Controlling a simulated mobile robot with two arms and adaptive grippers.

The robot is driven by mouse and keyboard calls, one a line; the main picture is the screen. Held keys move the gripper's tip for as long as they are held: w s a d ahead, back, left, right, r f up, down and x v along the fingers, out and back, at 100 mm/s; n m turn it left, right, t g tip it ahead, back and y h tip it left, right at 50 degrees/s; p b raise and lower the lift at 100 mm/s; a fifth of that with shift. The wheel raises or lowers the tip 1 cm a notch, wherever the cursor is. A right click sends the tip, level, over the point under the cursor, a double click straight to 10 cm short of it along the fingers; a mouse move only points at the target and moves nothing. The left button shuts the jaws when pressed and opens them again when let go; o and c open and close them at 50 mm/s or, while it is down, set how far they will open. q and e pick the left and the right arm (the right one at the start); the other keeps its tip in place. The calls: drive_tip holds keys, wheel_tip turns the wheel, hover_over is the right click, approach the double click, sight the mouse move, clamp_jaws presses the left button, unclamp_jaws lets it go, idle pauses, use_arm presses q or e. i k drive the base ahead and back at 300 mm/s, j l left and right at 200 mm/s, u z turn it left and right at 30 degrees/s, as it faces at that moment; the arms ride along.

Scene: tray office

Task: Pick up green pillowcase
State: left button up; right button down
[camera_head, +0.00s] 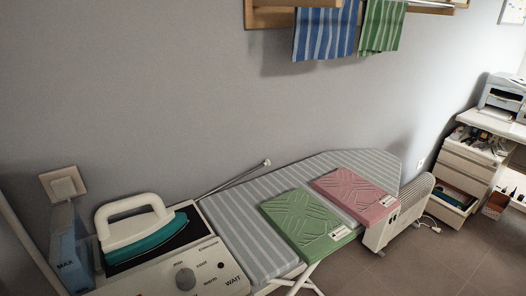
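A green folded pillowcase (306,225) with a leaf-like relief pattern and a small white label lies flat on the striped ironing board (243,238). It is near the middle of the board, at its front edge. A pink folded piece (354,194) of the same kind lies just beyond it to the right. Neither of my grippers shows in the head view.
A white and teal iron (140,232) stands on its station (205,272) at the board's left end. Blue (325,32) and green (381,26) striped cloths hang from a wall rack.

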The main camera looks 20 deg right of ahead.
sight(311, 229)
drive_tip(key=i+l+u, duration=0.1)
drive_tip(key=l+u, duration=0.15)
drive_tip(key=l, duration=1.05)
drive_tip(key=l+u, duration=0.25)
drive_tip(key=l, duration=1.05)
